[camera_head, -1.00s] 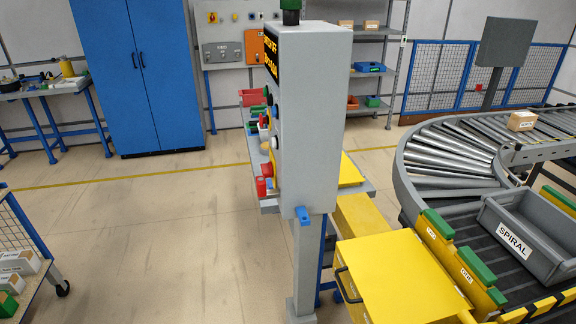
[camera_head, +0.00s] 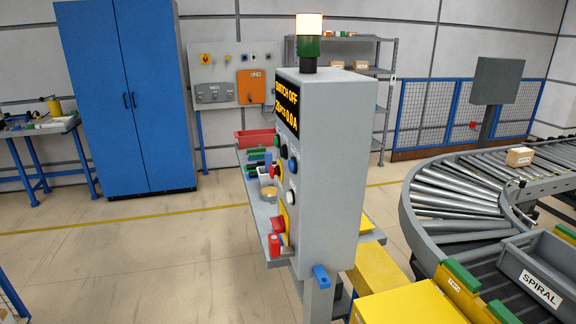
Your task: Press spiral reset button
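A grey control box (camera_head: 335,150) stands on a post in the middle of the view, its button face turned to the left and seen at a steep angle. Its display (camera_head: 287,105) shows orange text that includes "SWITCH OFF". Below it are a blue button (camera_head: 292,165), a white button (camera_head: 291,197), a small red control (camera_head: 274,171) and a large red knob (camera_head: 278,225) on a yellow plate. No label reading spiral reset is legible, so I cannot tell which button it is. Neither of my grippers is in view.
A shelf with a red bin (camera_head: 254,137) and small parts adjoins the box's button side. A roller conveyor (camera_head: 455,200) curves at right, with a grey "SPIRAL" tote (camera_head: 540,270). A blue cabinet (camera_head: 125,100) stands behind. Floor left of the box is clear.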

